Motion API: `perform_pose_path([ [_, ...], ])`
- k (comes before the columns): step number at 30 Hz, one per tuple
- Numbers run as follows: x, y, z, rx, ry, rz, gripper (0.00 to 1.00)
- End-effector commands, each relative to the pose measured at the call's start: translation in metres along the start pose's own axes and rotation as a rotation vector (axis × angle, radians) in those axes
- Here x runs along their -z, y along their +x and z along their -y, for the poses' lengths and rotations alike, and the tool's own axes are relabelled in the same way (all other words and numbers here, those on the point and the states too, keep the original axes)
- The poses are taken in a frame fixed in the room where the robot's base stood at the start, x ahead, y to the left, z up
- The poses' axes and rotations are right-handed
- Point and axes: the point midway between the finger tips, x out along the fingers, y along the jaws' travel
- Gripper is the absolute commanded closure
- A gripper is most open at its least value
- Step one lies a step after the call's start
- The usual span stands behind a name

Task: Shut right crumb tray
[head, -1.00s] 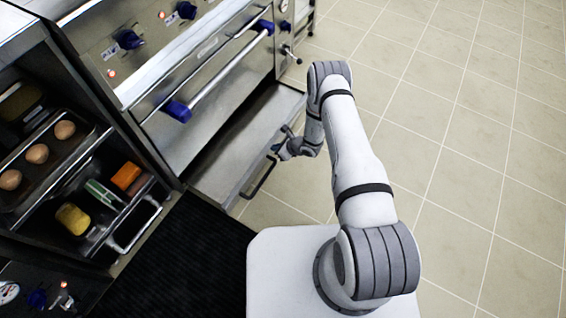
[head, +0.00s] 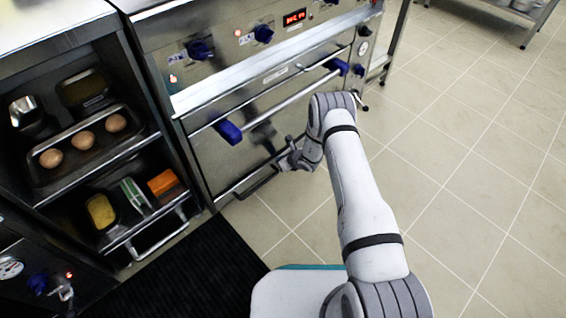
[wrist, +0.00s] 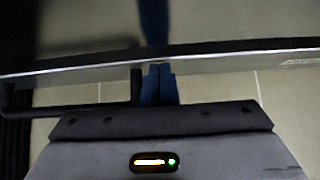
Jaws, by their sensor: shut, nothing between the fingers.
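The right crumb tray (head: 238,192) is low under the oven front, with its dark bar handle (head: 260,184) facing out. Its front sits close against the oven, and none of its inside shows in the head view. I cannot tell whether a small gap is left. My gripper (head: 284,163) is shut and empty at the tray front, right of the handle. In the wrist view the blue fingertips (wrist: 158,72) meet or nearly touch the tray's front edge (wrist: 220,60), just right of the handle's post (wrist: 137,86).
The oven (head: 290,90) has a long bar handle with blue ends (head: 229,131) above the tray. A rack on the left holds a tray of eggs (head: 84,142) and food containers (head: 133,196). A black mat (head: 190,265) lies in front; tiled floor (head: 460,150) is clear to the right.

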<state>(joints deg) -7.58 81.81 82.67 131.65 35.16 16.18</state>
Motion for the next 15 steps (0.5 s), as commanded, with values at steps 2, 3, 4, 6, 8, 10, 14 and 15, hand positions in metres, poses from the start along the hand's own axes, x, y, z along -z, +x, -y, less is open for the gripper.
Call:
perform_pose_path([
  [2, -0.0064, 0.0026, 0.0000, 0.002, -0.003, 0.010, 1.00],
  [3, -0.0073, 0.0031, -0.0009, 0.001, -0.005, 0.011, 1.00],
  [4, -0.0080, 0.0035, -0.0015, 0.000, -0.006, 0.012, 1.00],
  [6, -0.0096, 0.0043, -0.0029, -0.001, -0.008, 0.013, 1.00],
  [8, -0.0108, 0.0050, -0.0041, -0.002, -0.010, 0.015, 1.00],
  [10, -0.0118, 0.0056, -0.0055, -0.004, -0.012, 0.016, 1.00],
  [14, -0.0118, 0.0047, -0.0070, -0.007, -0.014, 0.017, 1.00],
  [15, -0.0104, 0.0030, -0.0068, -0.007, -0.014, 0.016, 1.00],
])
